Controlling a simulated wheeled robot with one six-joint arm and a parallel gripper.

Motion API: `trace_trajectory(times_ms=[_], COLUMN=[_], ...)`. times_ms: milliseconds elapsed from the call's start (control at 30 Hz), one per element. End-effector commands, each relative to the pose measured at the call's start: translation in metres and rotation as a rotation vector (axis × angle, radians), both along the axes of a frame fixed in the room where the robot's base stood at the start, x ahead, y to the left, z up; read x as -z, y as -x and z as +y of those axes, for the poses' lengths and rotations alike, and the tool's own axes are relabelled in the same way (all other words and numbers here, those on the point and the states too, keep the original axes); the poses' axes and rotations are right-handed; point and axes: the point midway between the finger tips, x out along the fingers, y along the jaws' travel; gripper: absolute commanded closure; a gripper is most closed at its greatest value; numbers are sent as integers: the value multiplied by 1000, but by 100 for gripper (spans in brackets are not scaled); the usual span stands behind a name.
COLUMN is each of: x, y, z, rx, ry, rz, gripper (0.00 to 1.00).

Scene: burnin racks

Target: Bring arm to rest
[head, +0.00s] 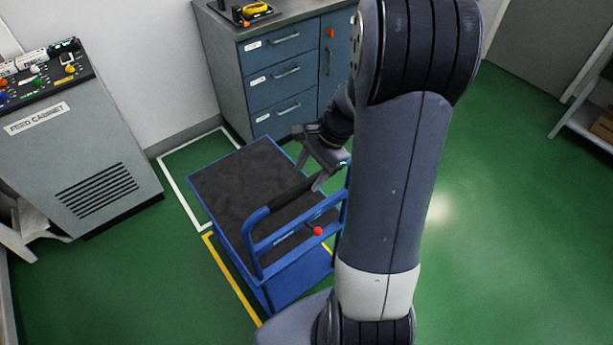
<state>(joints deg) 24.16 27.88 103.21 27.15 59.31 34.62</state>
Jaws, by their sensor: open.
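My arm rises through the middle of the head view and bends down behind itself to my gripper (306,158). My gripper is open, with nothing seen between its fingers. It is over the blue cart (291,287), near the black-gripped blue handle rail. Part of the cart's right side is hidden behind my arm. The cart's dark top (238,178) looks empty where it shows. A red knob (317,231) is on the near side of the cart.
A grey feed cabinet (130,150) with knobs stands at the left. A drawer cabinet (221,75) with blue drawers stands behind the cart, a yellow tool (256,9) on top. A shelf (585,125) is at the right edge. Green floor (500,220) at the right is clear.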

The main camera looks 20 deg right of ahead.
Motion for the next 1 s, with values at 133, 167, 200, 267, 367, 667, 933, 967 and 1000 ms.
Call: trace_trajectory(times_ms=[133,167,200,267,367,667,933,967,1000], x=[-29,-35,-42,-52,-65,-78,-75,-74,-70], y=[1,1,1,2,3,4,4,4,4], z=[-14,-16,-20,-24,-29,-35,-33,-33,-31], rx=[2,2,2,3,0,-1,-1,-1,-2], ry=[4,4,4,2,2,1,0,0,0], rz=[-6,-6,-6,-5,-4,-1,0,0,2], gripper=[49,49,49,49,49,49,49,49,49])
